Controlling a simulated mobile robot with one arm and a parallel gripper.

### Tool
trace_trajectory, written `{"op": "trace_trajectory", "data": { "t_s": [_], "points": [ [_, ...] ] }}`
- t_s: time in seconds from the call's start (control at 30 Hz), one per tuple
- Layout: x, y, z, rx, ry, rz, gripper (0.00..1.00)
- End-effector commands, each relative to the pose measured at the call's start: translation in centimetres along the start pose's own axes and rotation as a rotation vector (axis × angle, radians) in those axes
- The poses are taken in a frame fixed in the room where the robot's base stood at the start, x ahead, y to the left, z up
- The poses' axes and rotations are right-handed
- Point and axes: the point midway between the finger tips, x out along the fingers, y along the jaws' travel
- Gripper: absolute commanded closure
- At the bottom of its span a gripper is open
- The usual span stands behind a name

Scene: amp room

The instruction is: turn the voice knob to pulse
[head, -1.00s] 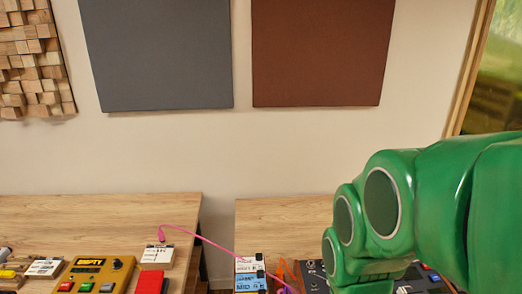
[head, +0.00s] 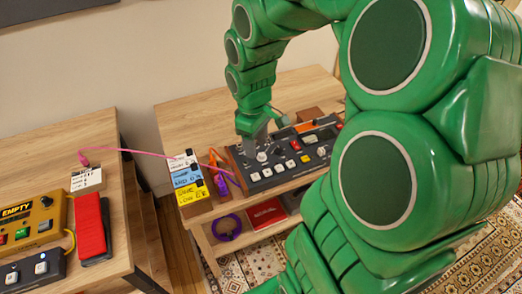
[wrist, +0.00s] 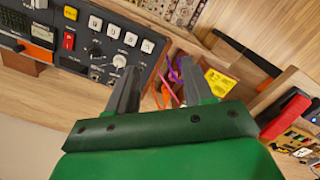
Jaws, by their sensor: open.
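The dark control panel (head: 290,158) stands on the right wooden table in the head view, with knobs, buttons and a small display. A pale knob (head: 262,156) sits near its left end, close under my gripper (head: 255,140). In the wrist view the panel (wrist: 75,60) shows a pale knob (wrist: 119,60) beside the left fingertip and a round knob (wrist: 95,51) farther left. My gripper (wrist: 158,66) is open and empty, its fingertips over the panel's end. Labels are too small to read, so I cannot tell which knob is voice or where it points.
Cards in white, blue and yellow (head: 187,180), orange and purple cables (head: 219,178) and a pink cable (head: 140,152) lie left of the panel. A gap separates the left table, which holds a yellow box (head: 30,222) and a red block (head: 90,226). A patterned rug (head: 250,262) covers the floor.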

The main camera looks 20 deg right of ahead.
Motion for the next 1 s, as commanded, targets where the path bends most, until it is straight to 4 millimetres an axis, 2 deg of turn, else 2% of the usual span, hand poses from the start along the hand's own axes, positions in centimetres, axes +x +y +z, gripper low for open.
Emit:
{"op": "trace_trajectory", "data": {
  "t_s": [0.1,0.4,0.6,0.8,1.0],
  "points": [
    [1.8,2.3,-1.5,-0.058,0.013,0.002,0.49],
    [6.6,7.9,-4.5,-0.202,0.043,0.019,0.49],
    [9.7,10.9,-5.6,-0.275,0.054,0.03,0.49],
    [11.0,12.3,-6.0,-0.31,0.06,0.039,0.49],
    [11.7,12.4,-6.1,-0.314,0.061,0.041,0.49]
  ]
}}
